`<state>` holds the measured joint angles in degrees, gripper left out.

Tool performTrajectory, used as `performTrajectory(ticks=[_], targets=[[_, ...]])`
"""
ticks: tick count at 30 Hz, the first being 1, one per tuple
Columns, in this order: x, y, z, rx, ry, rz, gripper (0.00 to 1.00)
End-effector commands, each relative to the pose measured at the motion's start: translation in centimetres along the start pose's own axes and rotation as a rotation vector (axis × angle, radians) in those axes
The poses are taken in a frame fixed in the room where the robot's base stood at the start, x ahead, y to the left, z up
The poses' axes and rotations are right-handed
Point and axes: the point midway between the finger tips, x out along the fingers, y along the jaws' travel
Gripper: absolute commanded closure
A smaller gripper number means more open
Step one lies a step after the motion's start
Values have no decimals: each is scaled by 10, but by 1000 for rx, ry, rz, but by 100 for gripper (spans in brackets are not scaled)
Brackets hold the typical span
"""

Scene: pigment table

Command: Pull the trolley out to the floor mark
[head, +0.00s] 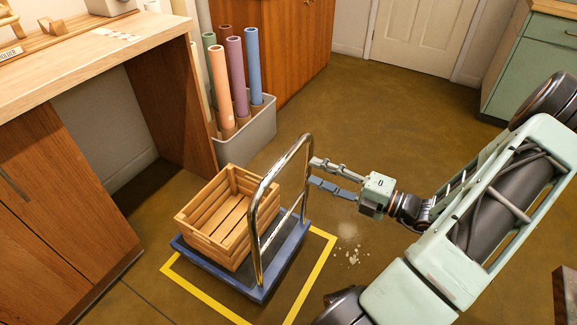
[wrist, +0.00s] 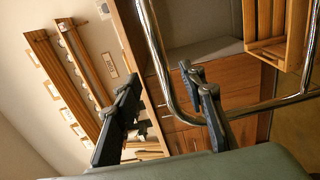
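The trolley has a blue base (head: 262,291) and a chrome hoop handle (head: 257,232), with a slatted wooden crate (head: 213,218) on it. The yellow floor mark (head: 318,272) shows around its near and right sides; the base hides the far-left part of the outline. My gripper (head: 312,171) is at the handle's right upright, fingers spread and pointing left. In the wrist view, the handle (wrist: 167,80) appears between the two spread fingers (wrist: 160,88). I cannot tell whether either finger touches the tube. The crate (wrist: 283,50) also shows there at top right.
A wooden workbench (head: 90,50) with cabinets stands left of the trolley. A grey bin (head: 262,122) with several coloured rolls stands behind it. Pale debris (head: 352,257) lies on the floor just right of the mark. Open floor (head: 340,110) extends toward the door.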

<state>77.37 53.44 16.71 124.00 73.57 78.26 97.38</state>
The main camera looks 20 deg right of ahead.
Motion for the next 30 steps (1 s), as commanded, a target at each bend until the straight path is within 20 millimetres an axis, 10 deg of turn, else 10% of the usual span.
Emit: performTrajectory(ticks=[12, 26, 30], targets=[[89, 1, -1, -1, 4, -1, 62], [104, -1, 0, -2, 1, -1, 62], [104, -1, 0, -2, 1, -2, 77]])
